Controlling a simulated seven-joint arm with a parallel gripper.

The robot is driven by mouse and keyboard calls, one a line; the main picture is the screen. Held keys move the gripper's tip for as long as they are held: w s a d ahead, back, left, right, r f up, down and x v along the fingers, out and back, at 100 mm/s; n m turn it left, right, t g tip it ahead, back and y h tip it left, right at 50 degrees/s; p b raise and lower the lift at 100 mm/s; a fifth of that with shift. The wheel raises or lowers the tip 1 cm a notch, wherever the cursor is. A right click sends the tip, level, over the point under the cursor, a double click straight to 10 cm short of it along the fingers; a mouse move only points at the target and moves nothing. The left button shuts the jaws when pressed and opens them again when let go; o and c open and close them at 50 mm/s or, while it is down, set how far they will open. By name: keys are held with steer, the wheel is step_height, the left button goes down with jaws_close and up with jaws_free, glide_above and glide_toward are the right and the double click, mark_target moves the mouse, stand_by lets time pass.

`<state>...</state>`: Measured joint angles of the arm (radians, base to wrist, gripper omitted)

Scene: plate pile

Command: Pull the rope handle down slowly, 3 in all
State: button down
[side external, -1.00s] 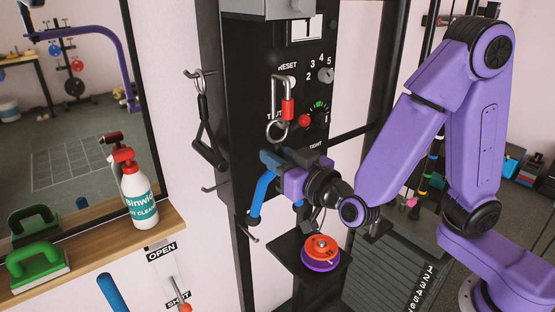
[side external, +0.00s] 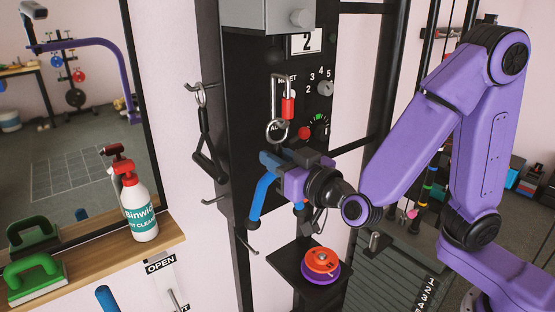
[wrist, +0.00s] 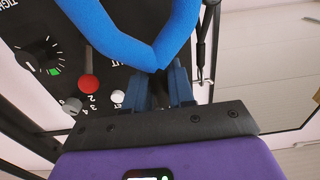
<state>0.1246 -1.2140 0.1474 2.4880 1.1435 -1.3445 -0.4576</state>
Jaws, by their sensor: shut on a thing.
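The blue rope handle (side external: 262,197) hangs below a silver carabiner and ring (side external: 276,130) with a red sleeve, in front of the black panel. In the wrist view the blue rope (wrist: 150,45) forms a V whose point is at my fingers. My gripper (side external: 287,160) is shut on the handle near its bend; its fingers also show in the wrist view (wrist: 162,88). The link between handle and ring is partly hidden. A counter (side external: 306,42) on the panel reads 2.
The panel bears a dial (side external: 318,122), a red knob (side external: 304,132) and numbers. A small shelf (side external: 285,268) below my gripper holds orange and purple discs (side external: 320,265). A black handle (side external: 207,160) hangs at left. A spray bottle (side external: 138,205) stands on the wooden ledge.

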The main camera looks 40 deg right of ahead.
steer(key=shift+r, duration=0.2)
steer(key=shift+f, duration=1.25)
steer(key=shift+f, duration=1.15)
steer(key=shift+f, duration=1.15)
